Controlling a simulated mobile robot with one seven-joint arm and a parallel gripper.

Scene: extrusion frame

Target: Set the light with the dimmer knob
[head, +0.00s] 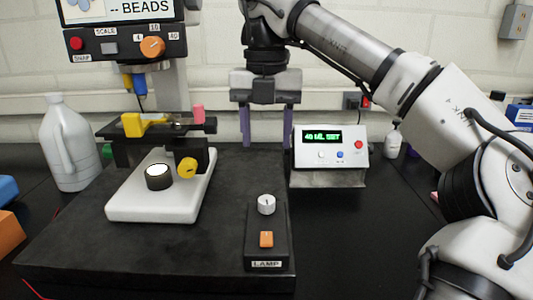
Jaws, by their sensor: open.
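The dimmer knob (266,204) is a small silver-white knob with a dark mark on its top. It sits on the black lamp control box (280,235), above an orange switch (266,239) and a label reading LAMP. A round light (158,171) in a black ring glows white on the white microscope base (130,205). My gripper (267,136) hangs behind the lamp box and higher in the picture. Its two purple-grey fingers point down, wide apart, with nothing between them. It is clear of the knob.
A display unit (331,146) reading "40 ML SET" stands right of my gripper. The microscope stage (135,150) and yellow focus knob (187,168) are to the left. A white jug (68,145) stands far left. The dark platform around the lamp box is mostly bare.

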